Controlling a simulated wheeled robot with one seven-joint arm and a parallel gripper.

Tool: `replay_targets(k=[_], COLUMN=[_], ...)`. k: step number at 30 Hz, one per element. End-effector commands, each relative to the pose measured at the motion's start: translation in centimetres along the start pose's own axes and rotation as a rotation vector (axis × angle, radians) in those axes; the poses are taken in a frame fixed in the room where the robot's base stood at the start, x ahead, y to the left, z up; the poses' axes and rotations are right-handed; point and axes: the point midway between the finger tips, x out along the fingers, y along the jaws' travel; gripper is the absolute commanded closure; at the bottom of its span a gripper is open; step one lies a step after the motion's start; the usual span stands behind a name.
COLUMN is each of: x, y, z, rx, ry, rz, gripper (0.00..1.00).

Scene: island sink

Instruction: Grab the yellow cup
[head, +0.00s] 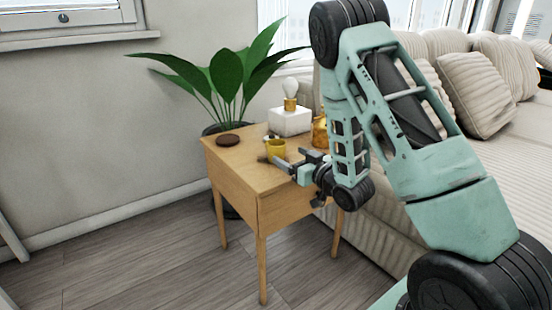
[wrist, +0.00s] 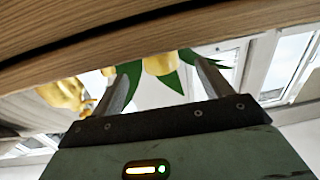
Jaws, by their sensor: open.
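The yellow cup (head: 276,147) stands upright on the wooden side table (head: 232,160), near the table's middle. My gripper (head: 291,158) is open and empty, low over the table on the near right side of the cup, with its fingers pointing toward it. In the wrist view, which looks upside down, the yellow cup (wrist: 160,63) appears between the two spread fingers of my gripper (wrist: 167,68), seemingly just beyond their tips. I cannot tell the exact gap. Part of the cup is cut off by the tabletop edge in the wrist view.
A white-based lamp with a bulb (head: 290,118) stands behind the cup. A gold object (head: 320,132) is partly hidden behind my arm. A potted plant (head: 225,75) stands behind; a beige sofa (head: 510,130) is right.

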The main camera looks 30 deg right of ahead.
Motion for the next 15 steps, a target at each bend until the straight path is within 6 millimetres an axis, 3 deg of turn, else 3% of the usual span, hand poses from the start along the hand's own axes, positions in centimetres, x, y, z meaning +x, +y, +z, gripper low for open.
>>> replay_targets(k=[8, 15], x=[2.2, 5.6], y=[-0.1, 0.0], z=[0.1, -0.1], rx=[-0.001, -0.002], ry=[0.001, 0.002], rz=[-0.001, -0.002], gripper=[0.22, 0.22])
